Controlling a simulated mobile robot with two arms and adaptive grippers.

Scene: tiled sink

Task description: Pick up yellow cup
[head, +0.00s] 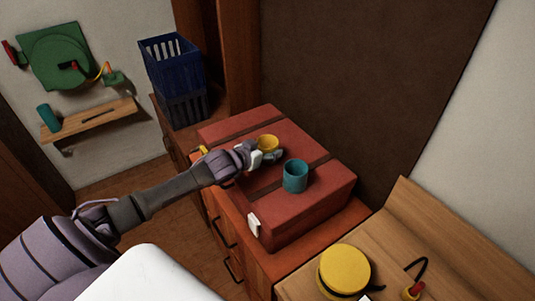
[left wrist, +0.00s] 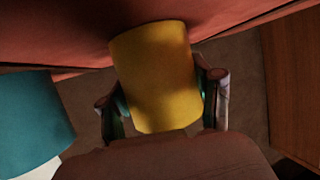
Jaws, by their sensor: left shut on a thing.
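The yellow cup (head: 268,142) is at my left gripper (head: 265,156), on or just above the top of a red case (head: 325,205). In the left wrist view the yellow cup (left wrist: 155,75) fills the space between the two fingers of my left gripper (left wrist: 162,105), which is shut on it. I cannot tell whether the cup still touches the case. My right gripper is not in view.
A teal cup (head: 295,177) stands on the case close to my left gripper; it also shows in the left wrist view (left wrist: 30,120). Blue crates (head: 172,62) stand behind. A round yellow object (head: 343,270) lies on the wooden surface at right.

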